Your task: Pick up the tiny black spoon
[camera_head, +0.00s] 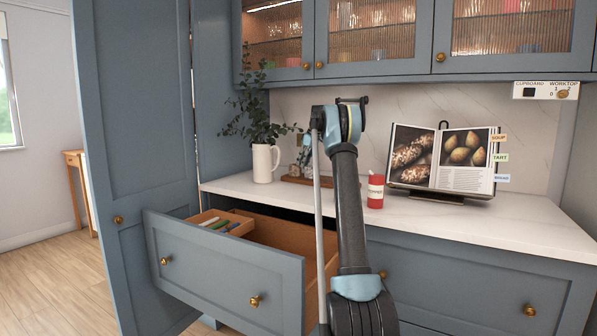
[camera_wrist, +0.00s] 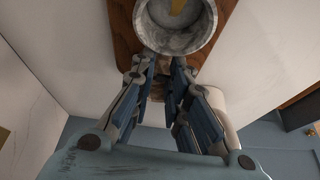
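I cannot make out a tiny black spoon in either view. My gripper (camera_wrist: 164,70) points down toward the worktop in the wrist view. Its two fingers lean together, with a narrow gap between the tips and nothing clearly held there. The tips are beside a grey stone bowl (camera_wrist: 178,40) on a brown wooden board (camera_wrist: 125,35). Whether they touch the bowl is unclear. In the head view, my arm hides much of the area around the board (camera_head: 294,180), and the gripper's fingers are hard to make out there.
An open drawer (camera_head: 225,270) with pens in a tray juts out at left. On the white worktop (camera_head: 460,218) stand a white jug with leafy stems (camera_head: 265,163), a red-and-white jar (camera_head: 376,192) and a propped-open cookbook (camera_head: 440,158). Glass-fronted cupboards (camera_head: 370,30) hang above.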

